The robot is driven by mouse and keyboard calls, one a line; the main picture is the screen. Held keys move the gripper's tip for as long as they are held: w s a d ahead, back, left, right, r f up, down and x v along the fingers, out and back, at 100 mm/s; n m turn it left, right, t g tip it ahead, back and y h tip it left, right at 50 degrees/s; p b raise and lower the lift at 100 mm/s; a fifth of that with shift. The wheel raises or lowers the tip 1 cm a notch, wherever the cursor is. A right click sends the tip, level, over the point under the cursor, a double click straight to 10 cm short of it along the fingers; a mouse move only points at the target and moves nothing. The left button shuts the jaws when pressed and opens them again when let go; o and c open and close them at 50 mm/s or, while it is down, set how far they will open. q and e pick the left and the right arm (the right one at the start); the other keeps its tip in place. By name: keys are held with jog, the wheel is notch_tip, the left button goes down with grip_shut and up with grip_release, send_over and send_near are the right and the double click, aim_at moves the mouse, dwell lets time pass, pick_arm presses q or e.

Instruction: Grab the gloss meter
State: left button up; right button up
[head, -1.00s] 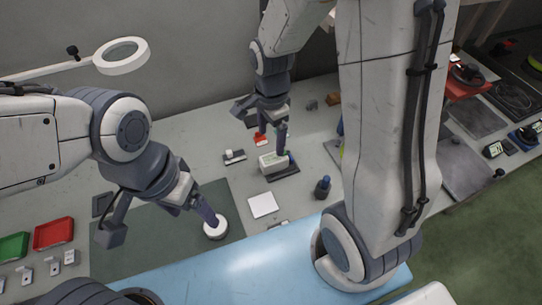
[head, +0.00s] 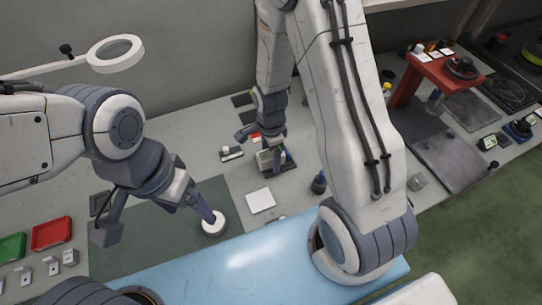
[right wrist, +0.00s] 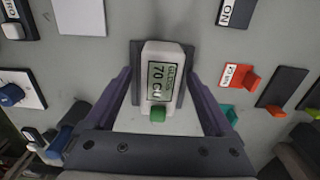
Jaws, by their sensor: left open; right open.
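The gloss meter is a white block with a display reading 70 GU and a green button; it shows in the right wrist view (right wrist: 165,58). It rests on a dark pad (right wrist: 187,91). In the head view it is partly hidden behind my right gripper (head: 262,150). My right gripper is open, with one finger on each side of the meter in the right wrist view (right wrist: 161,78) and gaps between. Whether the fingertips are level with it I cannot tell. My left gripper (head: 157,223) is open over the dark green mat, one finger near a white round disc (head: 213,226).
A white square plate (head: 260,201) and a dark blue-topped bottle (head: 319,183) stand near the meter. A red part (right wrist: 238,77) lies right of it in the wrist view. Red (head: 51,233) and green (head: 11,247) trays sit at left. A red stand (head: 436,73) is at right.

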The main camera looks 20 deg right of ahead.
jog(key=shift+f, duration=0.1)
jog(key=shift+c, duration=0.3)
grip_shut()
